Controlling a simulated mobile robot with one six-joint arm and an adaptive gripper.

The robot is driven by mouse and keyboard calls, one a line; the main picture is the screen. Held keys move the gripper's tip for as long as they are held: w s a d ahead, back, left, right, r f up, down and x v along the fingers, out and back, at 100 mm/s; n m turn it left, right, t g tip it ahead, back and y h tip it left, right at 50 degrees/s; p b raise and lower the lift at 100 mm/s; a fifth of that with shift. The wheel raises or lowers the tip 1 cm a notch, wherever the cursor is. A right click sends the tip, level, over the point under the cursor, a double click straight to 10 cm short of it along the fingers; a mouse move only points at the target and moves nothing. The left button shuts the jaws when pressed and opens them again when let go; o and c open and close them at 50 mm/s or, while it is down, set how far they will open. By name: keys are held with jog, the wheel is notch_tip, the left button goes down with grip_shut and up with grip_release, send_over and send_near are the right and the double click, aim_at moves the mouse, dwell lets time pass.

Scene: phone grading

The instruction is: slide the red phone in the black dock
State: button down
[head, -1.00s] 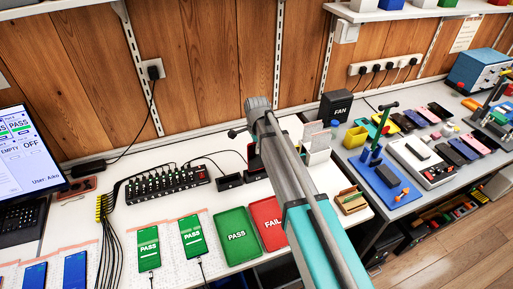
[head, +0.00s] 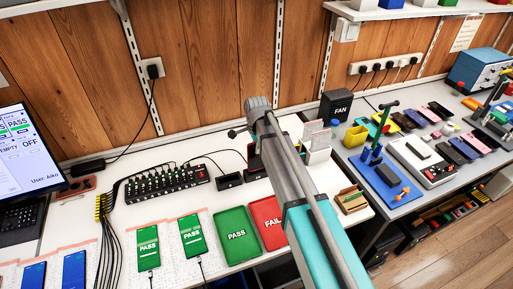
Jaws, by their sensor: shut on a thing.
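A dark slab with a red edge (head: 252,155), which looks like the red phone, stands upright just left of my arm. My arm hides most of it. Its lower end is at or just above a low black dock (head: 255,172), also partly hidden; I cannot tell how far in it sits. Another small black dock (head: 229,181) stands empty to its left. The end of my arm, with my gripper (head: 245,130), is over this part of the bench. The fingers are mostly hidden behind the arm, shut on the phone.
A green PASS tray (head: 237,258) and a red FAIL tray (head: 252,210) lie in front of the docks. A black hub (head: 168,184) with cables is to the left. A white holder (head: 318,157) and a wooden box (head: 351,208) stand right of my arm.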

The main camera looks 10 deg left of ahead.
jog(key=shift+f+b, duration=1.7)
jog(key=shift+f, duration=0.1)
dwell(1.0)
jog(key=c, duration=0.6)
grip_release()
jog(key=shift+r, duration=0.1)
jog(key=shift+r+p, duration=3.45)
jog(key=shift+p, duration=0.1)
jog(key=s+d+n, duration=0.3)
jog(key=s+d, duration=0.2)
jog(key=d, duration=0.6)
jog(key=s+d+n, duration=0.4)
jog(key=s+d, duration=0.2)
jog(key=d, duration=0.6)
jog(key=s+d+n, duration=0.4)
jog(key=s+d, duration=0.1)
jog(key=d, duration=0.6)
jog(key=shift+s+d, duration=0.25)
jog(key=shift+s, duration=0.1)
